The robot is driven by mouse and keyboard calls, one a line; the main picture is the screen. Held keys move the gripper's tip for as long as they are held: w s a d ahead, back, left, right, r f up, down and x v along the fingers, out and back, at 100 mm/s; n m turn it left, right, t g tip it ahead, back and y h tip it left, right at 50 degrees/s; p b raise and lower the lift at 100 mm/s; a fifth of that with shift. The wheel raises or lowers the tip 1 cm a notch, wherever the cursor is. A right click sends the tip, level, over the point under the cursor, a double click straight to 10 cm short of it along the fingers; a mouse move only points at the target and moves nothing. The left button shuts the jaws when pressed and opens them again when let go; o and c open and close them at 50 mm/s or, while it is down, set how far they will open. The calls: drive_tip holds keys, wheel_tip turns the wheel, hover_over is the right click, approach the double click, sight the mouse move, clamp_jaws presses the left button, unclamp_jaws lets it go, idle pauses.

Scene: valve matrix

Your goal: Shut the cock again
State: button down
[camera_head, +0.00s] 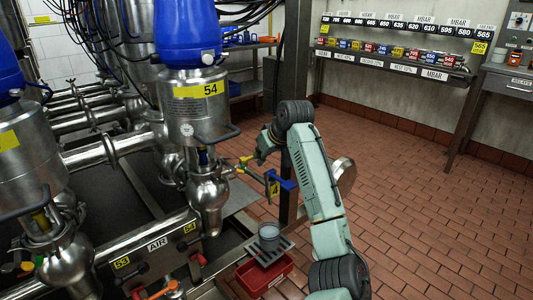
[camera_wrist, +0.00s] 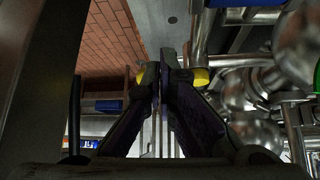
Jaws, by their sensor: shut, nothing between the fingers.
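The valve unit labelled 54 (camera_head: 203,90) stands left of centre in the head view, with a blue top and a steel body. A small cock with yellow parts (camera_head: 243,161) sits at its lower right side, partly hidden and too small to tell its handle angle. My gripper (camera_wrist: 162,62) is shut and empty, its two fingertips close together in the wrist view. Yellow pieces (camera_wrist: 201,77) show on both sides of the fingertips, beyond them. I cannot tell whether the fingers touch them. In the head view my wrist is beside the cock, to its right.
A grey cup (camera_head: 269,232) stands on a grate below the cock, above a red bin (camera_head: 265,274). A dark post (camera_head: 291,70) with a blue bracket (camera_head: 284,184) stands close by. Steel pipes lie left; open tiled floor (camera_head: 430,210) lies right.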

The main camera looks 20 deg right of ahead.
drive_tip(key=shift+w+f, duration=0.1)
drive_tip(key=shift+w, duration=0.05)
drive_tip(key=w+p, duration=0.1)
drive_tip(key=p, duration=0.2)
drive_tip(key=shift+w+f, duration=0.1)
drive_tip(key=shift+w, duration=0.15)
idle(0.4)
